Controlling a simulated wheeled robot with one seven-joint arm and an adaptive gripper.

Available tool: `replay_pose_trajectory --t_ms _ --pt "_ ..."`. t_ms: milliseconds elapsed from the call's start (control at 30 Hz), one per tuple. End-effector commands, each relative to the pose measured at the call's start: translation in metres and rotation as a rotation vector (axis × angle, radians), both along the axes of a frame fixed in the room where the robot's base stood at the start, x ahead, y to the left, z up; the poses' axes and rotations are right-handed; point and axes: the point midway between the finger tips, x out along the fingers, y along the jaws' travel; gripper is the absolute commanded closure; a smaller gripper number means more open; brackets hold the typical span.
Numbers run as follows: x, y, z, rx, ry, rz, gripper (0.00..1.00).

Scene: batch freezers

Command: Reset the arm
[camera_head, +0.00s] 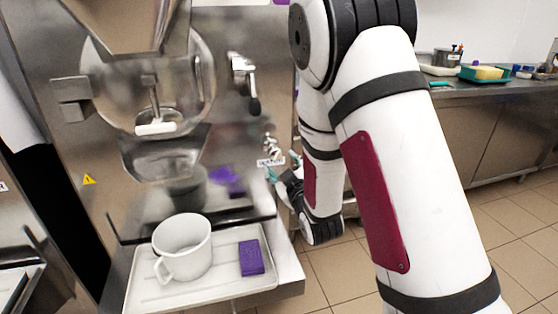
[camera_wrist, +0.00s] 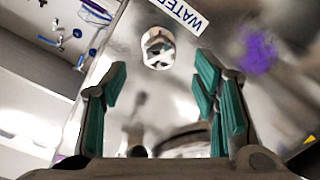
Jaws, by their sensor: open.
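My gripper (camera_wrist: 160,100) is open, with teal finger pads apart and nothing between them. In the wrist view it faces the steel front of the batch freezer, and a metal water tap (camera_wrist: 158,48) shows just beyond the fingers. A "WATER" label (camera_wrist: 182,12) is beside the tap. In the head view my arm reaches down past the right side of the machine. My gripper is partly hidden there near the tap (camera_head: 270,145) and label (camera_head: 271,162). I cannot tell whether the fingers touch the tap.
A white jug (camera_head: 183,247) and a purple sponge (camera_head: 251,257) sit on a pale tray (camera_head: 205,292) on the machine's shelf. A lever handle (camera_head: 243,80) sticks out above. A counter (camera_head: 470,90) with a green tray (camera_head: 483,75) stands at the back right. The floor is clear at right.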

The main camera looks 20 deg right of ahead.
Motion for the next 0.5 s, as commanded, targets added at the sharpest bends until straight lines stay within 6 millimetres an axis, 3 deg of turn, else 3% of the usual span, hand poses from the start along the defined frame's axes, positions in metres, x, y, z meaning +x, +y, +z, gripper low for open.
replay_pose_trajectory --t_ms 500 --pt "-0.0063 -0.0018 0.0044 0.015 0.024 -0.008 0.46"
